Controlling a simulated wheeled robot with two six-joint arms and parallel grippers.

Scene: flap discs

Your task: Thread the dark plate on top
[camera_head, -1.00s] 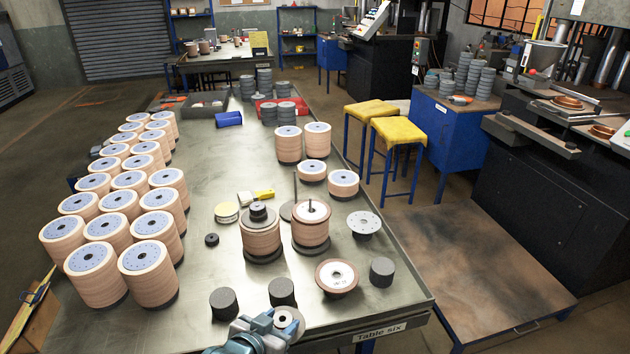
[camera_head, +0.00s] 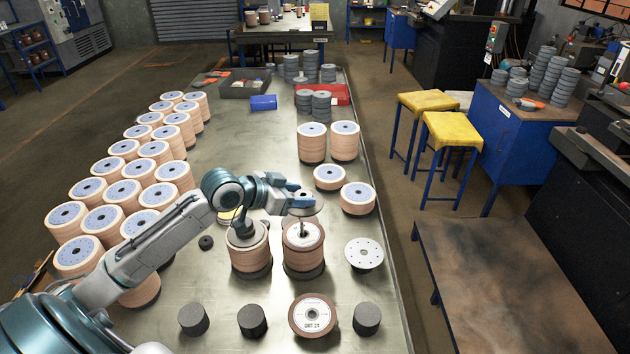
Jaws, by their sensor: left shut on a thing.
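My left gripper (camera_head: 299,199) reaches in from the left over the middle of the table. It is shut on what looks like the dark plate (camera_head: 309,209), a thin disc mostly hidden by the fingers. The gripper is behind a brown disc stack (camera_head: 303,258) with a short post (camera_head: 302,229) at its top centre. The plate appears apart from this post. Left of it, another stack (camera_head: 250,257) has a dark plate and knob on top, partly covered by my arm. My right gripper is not in view.
Many tan disc stacks (camera_head: 123,193) fill the table's left side. More stand behind the gripper (camera_head: 329,178). In front are dark cylinders (camera_head: 252,321) and a brown disc (camera_head: 312,315). A pale perforated disc (camera_head: 364,253) stands at the right. The table's front middle is clear between them.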

